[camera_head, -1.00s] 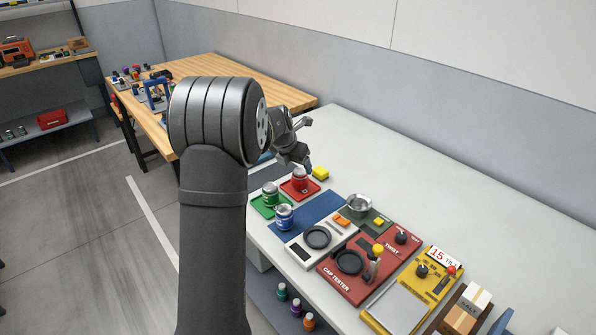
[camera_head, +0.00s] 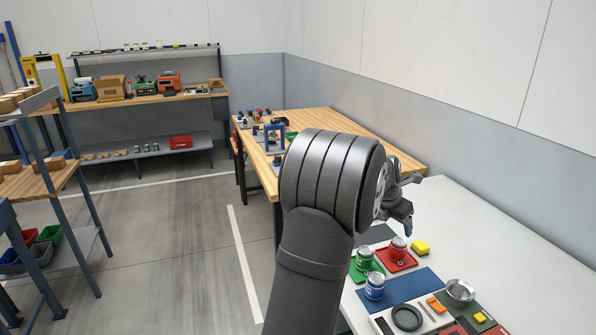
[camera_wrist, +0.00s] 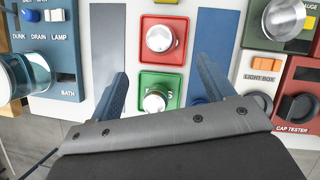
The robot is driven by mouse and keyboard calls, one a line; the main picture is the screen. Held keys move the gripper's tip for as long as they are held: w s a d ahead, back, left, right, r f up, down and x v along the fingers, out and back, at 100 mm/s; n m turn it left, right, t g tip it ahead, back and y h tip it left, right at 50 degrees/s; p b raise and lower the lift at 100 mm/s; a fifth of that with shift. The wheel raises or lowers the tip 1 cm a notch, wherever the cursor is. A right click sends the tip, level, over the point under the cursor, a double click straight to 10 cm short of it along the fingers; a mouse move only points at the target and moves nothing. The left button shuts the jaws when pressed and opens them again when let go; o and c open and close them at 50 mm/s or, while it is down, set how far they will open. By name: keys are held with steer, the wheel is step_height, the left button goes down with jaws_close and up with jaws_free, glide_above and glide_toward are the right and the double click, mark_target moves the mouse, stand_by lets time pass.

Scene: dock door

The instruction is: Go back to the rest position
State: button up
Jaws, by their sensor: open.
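My gripper (camera_head: 409,226) hangs at the end of my bent arm, above the white bench near its far left part in the head view. In the wrist view my gripper (camera_wrist: 162,72) shows two blue fingers spread wide with nothing between their tips.
A blue jar (camera_head: 375,286) stands on a blue mat (camera_head: 405,290). A wooden table (camera_head: 350,130) stands behind. The wrist view also shows a blue bath station (camera_wrist: 66,92) and a cap tester (camera_wrist: 292,130).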

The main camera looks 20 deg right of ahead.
mark_target(398, 242)
steer(key=x, duration=1.1)
steer(key=shift+f, duration=0.1)
step_height(398, 242, up, 3)
steer(key=shift+f, duration=0.2)
steer(key=shift+r, duration=0.65)
